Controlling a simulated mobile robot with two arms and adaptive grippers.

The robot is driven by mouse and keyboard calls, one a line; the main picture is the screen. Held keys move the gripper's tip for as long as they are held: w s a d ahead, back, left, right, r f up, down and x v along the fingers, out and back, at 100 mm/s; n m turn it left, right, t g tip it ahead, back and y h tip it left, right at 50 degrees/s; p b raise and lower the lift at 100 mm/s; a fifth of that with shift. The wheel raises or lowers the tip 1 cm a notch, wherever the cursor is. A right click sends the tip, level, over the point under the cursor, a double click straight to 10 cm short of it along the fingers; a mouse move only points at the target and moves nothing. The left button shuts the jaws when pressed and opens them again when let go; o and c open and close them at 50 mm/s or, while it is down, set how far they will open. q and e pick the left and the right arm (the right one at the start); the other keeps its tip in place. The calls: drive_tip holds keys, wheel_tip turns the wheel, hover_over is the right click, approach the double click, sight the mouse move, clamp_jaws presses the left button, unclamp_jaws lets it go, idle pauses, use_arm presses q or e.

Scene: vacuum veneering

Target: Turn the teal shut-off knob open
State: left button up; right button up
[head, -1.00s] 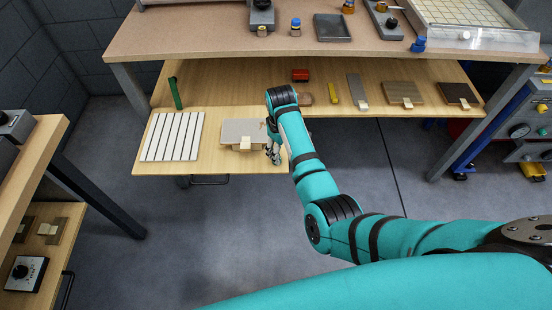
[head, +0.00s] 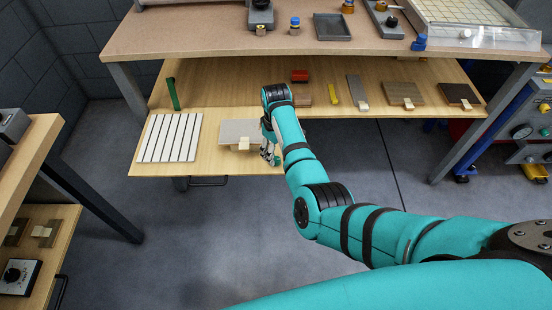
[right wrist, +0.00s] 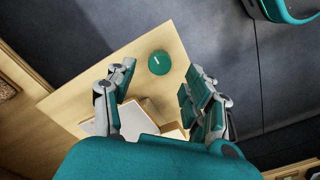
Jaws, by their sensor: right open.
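The teal shut-off knob (right wrist: 159,62) is round, with a pale line mark on its top. In the right wrist view it sits near the edge of the pale wooden board (right wrist: 135,55). My right gripper (right wrist: 161,74) is open, its two fingers apart on either side of the knob in that view, with no contact visible. In the head view my right gripper (head: 268,153) points down over the right front part of the pull-out board (head: 215,168). A small teal spot at its fingertips may be the knob, but is mostly hidden. My left gripper is not in view.
A grey plate on a wooden block (head: 240,132) lies just left of the gripper. The shelf behind holds a red block (head: 300,76) and several samples. The benchtop (head: 200,38) overhangs behind.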

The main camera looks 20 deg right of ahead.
sight(276, 160)
drive_tip(key=shift+f+b, duration=0.35)
drive_tip(key=shift+f, duration=1.55)
clamp_jaws()
